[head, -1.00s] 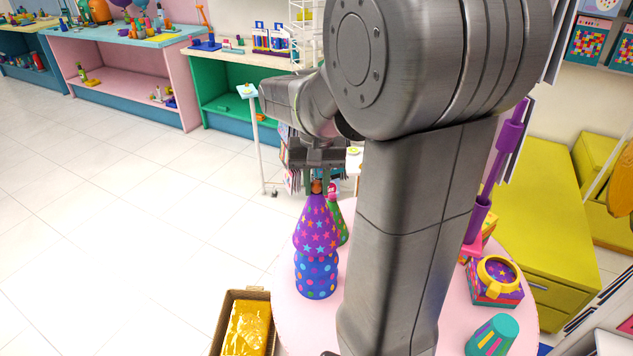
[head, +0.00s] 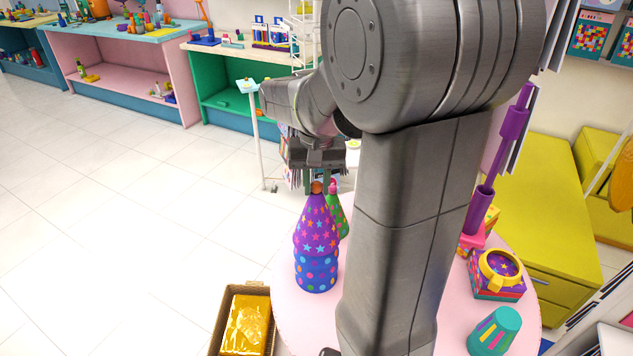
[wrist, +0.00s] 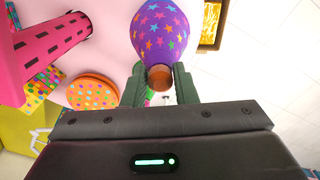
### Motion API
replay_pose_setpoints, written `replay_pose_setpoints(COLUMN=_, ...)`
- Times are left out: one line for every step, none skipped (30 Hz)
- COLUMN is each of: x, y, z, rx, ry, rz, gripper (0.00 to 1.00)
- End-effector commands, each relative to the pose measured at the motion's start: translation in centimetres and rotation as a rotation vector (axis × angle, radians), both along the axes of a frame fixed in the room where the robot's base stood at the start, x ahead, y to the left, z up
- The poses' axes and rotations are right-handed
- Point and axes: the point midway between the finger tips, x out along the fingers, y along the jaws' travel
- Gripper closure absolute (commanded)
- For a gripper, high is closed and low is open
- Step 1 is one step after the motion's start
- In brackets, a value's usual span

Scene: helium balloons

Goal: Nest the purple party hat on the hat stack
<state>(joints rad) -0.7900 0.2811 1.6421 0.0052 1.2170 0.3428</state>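The purple party hat (head: 316,230), covered in colored stars with an orange ball tip, sits upright over the hat stack (head: 316,272), whose blue dotted hat shows below it. It overlaps the stack with no visible gap. The stack stands on the pink round table. My gripper (head: 317,184) is above, pointing down, with a finger on each side of the orange tip. In the wrist view my gripper (wrist: 160,80) appears shut on that tip, and the purple hat (wrist: 160,32) extends away from the fingers. The hat hides the upper stack.
A green hat (head: 337,215) stands close behind the purple one. A teal cup (head: 495,331) and a patterned box with a yellow ring (head: 498,275) are on the table's right side. An open carton (head: 266,338) with a gold packet stands at lower left. My arm hides the table's middle.

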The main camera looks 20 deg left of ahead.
Motion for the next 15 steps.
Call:
replay_pose_setpoints(x=0.00, y=0.00, z=0.05, rx=0.000, ry=0.000, rz=0.000, gripper=0.64)
replay_pose_setpoints(x=0.00, y=0.00, z=0.05, rx=0.000, ry=0.000, rz=0.000, gripper=0.58)
replay_pose_setpoints(x=0.00, y=0.00, z=0.05, rx=0.000, ry=0.000, rz=0.000, gripper=0.52)
replay_pose_setpoints(x=0.00, y=0.00, z=0.06, rx=0.000, ry=0.000, rz=0.000, gripper=0.52)
replay_pose_setpoints(x=0.00, y=0.00, z=0.06, rx=0.000, ry=0.000, rz=0.000, gripper=0.52)
replay_pose_setpoints(x=0.00, y=0.00, z=0.06, rx=0.000, ry=0.000, rz=0.000, gripper=0.52)
replay_pose_setpoints(x=0.00, y=0.00, z=0.06, rx=0.000, ry=0.000, rz=0.000, gripper=0.52)
replay_pose_setpoints(x=0.00, y=0.00, z=0.07, rx=0.000, ry=0.000, rz=0.000, gripper=0.52)
replay_pose_setpoints(x=0.00, y=0.00, z=0.07, rx=0.000, ry=0.000, rz=0.000, gripper=0.52)
replay_pose_setpoints(x=0.00, y=0.00, z=0.07, rx=0.000, ry=0.000, rz=0.000, gripper=0.52)
replay_pose_setpoints(x=0.00, y=0.00, z=0.10, rx=0.000, ry=0.000, rz=0.000, gripper=0.52)
replay_pose_setpoints(x=0.01, y=0.02, z=0.21, rx=0.000, ry=-0.001, rz=0.000, gripper=0.52)
replay_pose_setpoints(x=0.02, y=0.02, z=0.36, rx=0.000, ry=-0.001, rz=0.000, gripper=0.52)
replay_pose_setpoints(x=0.03, y=0.02, z=0.57, rx=0.002, ry=-0.001, rz=0.000, gripper=0.52)
replay_pose_setpoints(x=0.03, y=0.02, z=0.97, rx=0.002, ry=-0.001, rz=0.000, gripper=0.52)
